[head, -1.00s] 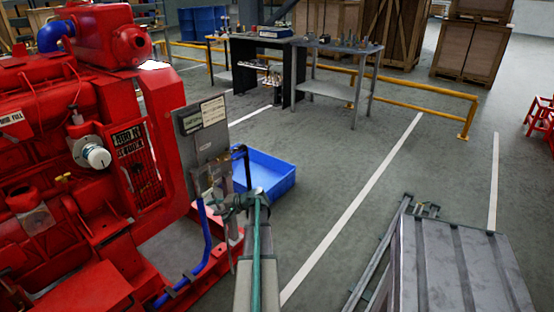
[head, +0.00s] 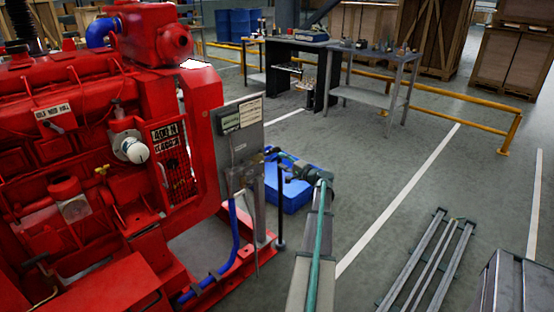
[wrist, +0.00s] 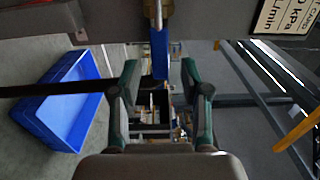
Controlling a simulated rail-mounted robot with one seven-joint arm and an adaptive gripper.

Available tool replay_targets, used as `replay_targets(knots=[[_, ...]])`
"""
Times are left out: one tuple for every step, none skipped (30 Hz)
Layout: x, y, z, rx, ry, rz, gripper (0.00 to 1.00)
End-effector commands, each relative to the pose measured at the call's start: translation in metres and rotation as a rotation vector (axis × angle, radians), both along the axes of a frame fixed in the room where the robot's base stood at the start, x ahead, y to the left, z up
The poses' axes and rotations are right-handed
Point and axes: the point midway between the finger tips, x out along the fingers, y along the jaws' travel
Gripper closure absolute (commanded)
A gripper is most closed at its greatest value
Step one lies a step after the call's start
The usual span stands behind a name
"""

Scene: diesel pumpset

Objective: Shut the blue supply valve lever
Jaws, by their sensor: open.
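In the wrist view the blue valve lever (wrist: 160,52) hangs from a brass fitting (wrist: 158,10) at the top centre. My gripper (wrist: 160,70) is open, with one green finger on each side of the lever's lower end. A gap shows on both sides, and I cannot tell how deep the lever lies between the fingers. In the head view my gripper (head: 280,158) is small and dark, just right of the grey panel (head: 240,130). The lever cannot be made out there.
A blue tray (head: 290,195) lies on the floor behind my wrist. The red engine (head: 110,150) fills the left, with a blue hose (head: 235,245) below the panel. Two workbenches (head: 375,90) stand behind.

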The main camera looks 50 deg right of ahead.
Motion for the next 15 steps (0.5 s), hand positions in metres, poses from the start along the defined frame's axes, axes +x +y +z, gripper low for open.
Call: replay_targets(knots=[[0.010,-0.002,0.000,0.000,0.000,0.003,0.54],[0.015,-0.002,0.000,0.000,0.000,0.003,0.54],[0.020,-0.003,0.000,0.000,0.000,0.002,0.54],[0.023,-0.004,0.000,0.000,0.000,0.001,0.54],[0.026,-0.004,0.000,0.000,0.000,0.001,0.54],[0.030,-0.004,0.000,0.000,0.000,0.001,0.54],[0.032,-0.004,0.000,0.000,0.000,0.001,0.54],[0.035,-0.004,0.000,0.000,0.000,0.002,0.54],[0.037,-0.004,0.000,0.000,0.000,0.002,0.54],[0.038,-0.004,0.000,0.000,0.000,0.002,0.54],[0.039,-0.004,0.000,0.000,0.000,0.002,0.54],[0.040,-0.004,0.000,0.000,0.000,0.001,0.54],[0.040,-0.004,0.000,0.000,0.000,0.001,0.54],[0.040,-0.004,0.000,0.000,0.000,0.001,0.54],[0.040,-0.004,0.000,0.000,0.000,0.001,0.54]])
